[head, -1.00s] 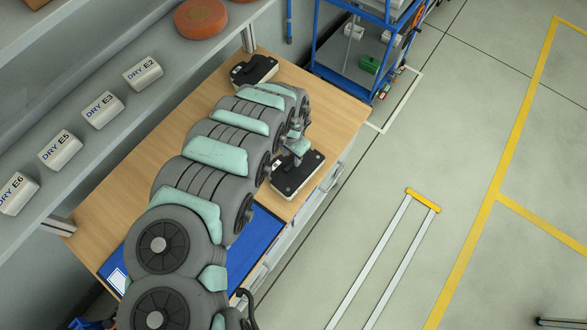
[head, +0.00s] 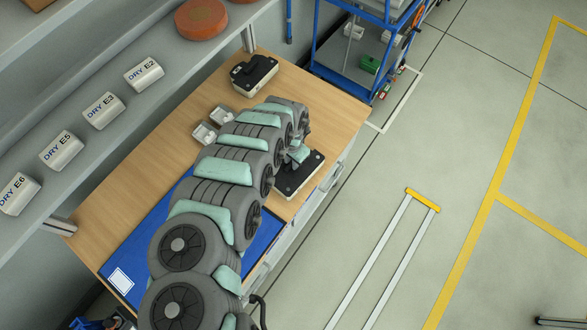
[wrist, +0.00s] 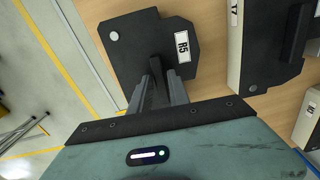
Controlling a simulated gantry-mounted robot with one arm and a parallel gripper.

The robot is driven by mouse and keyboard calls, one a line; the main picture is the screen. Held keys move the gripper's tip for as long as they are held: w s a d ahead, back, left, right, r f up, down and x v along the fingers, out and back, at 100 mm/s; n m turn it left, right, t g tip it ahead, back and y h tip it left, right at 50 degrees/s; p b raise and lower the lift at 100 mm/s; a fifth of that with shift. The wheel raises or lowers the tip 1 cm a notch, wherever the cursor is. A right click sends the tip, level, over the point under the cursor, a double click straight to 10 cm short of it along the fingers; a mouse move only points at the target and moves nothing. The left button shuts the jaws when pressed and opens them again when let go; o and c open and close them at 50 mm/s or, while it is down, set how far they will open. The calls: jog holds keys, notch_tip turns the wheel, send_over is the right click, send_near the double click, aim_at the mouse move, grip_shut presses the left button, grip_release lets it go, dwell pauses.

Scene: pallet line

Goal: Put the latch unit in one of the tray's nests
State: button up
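I cannot tell for certain which object is the latch unit. A unit with a flat black top and pale sides (head: 290,184) sits near the table's front edge. In the wrist view a black plate labelled R5 (wrist: 132,45) lies below my gripper (wrist: 162,78). A dark upright post stands between my two fingers, which are close on both sides of it. I cannot tell whether they press on it. In the head view my gripper (head: 299,155) is over the front unit, partly hidden by my arm. No tray with nests can be clearly made out.
Two small white containers (head: 205,133) stand near the shelf side. A blue mat (head: 150,245) lies near my arm. Bare wood (head: 330,105) is right of my gripper.

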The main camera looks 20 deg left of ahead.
grip_shut()
dwell(1.0)
